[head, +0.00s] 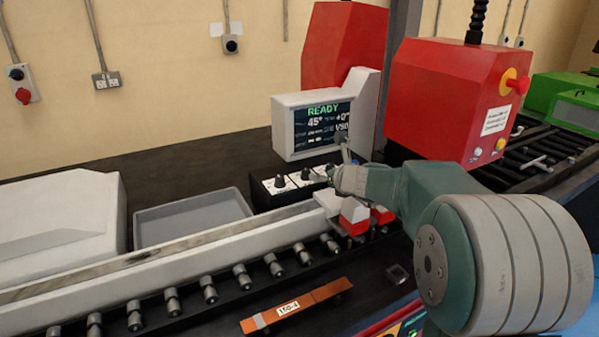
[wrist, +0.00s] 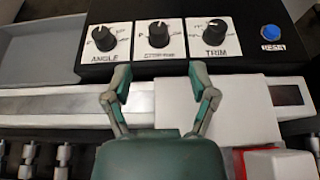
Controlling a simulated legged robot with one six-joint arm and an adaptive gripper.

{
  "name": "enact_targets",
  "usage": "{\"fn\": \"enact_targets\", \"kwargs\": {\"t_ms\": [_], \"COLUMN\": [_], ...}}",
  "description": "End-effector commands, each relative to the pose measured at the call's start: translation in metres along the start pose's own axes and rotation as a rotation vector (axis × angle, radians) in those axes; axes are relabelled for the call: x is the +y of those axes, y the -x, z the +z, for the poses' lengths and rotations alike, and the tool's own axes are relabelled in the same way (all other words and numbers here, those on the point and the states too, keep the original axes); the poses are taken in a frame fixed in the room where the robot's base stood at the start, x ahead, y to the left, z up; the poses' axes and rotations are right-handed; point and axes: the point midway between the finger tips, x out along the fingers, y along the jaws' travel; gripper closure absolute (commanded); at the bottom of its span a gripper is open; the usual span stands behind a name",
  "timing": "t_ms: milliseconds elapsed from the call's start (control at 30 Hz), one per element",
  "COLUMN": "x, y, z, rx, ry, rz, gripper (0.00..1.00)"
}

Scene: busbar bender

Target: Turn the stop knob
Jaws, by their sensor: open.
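The control panel (head: 264,196) is a black box with three black knobs on white plates. In the wrist view the middle knob (wrist: 158,34) sits between the angle knob (wrist: 104,38) and the trim knob (wrist: 215,32); its label looks like the stop label but is partly unreadable. My gripper (wrist: 158,76) is open and empty, its two fingers apart below the middle knob in the picture, not around it. In the head view my gripper (head: 334,172) is at the panel's right end and hides part of it.
A display (head: 322,127) reads READY and 45° behind the panel. A blue button (wrist: 270,32) is right of the knobs. A grey tray (head: 190,218) lies left of the panel. A long rail (head: 160,256) runs in front. A red machine head (head: 440,100) stands to the right.

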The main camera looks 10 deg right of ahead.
Motion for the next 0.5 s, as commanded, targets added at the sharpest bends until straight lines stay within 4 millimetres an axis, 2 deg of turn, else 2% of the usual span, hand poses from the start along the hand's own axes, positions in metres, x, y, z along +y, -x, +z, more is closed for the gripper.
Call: {"fn": "enact_targets", "kwargs": {"t_ms": [500], "x": [0.002], "y": [-0.085], "z": [-0.001], "rx": [0.002], "ry": [0.006], "rz": [0.003], "gripper": [0.26]}}
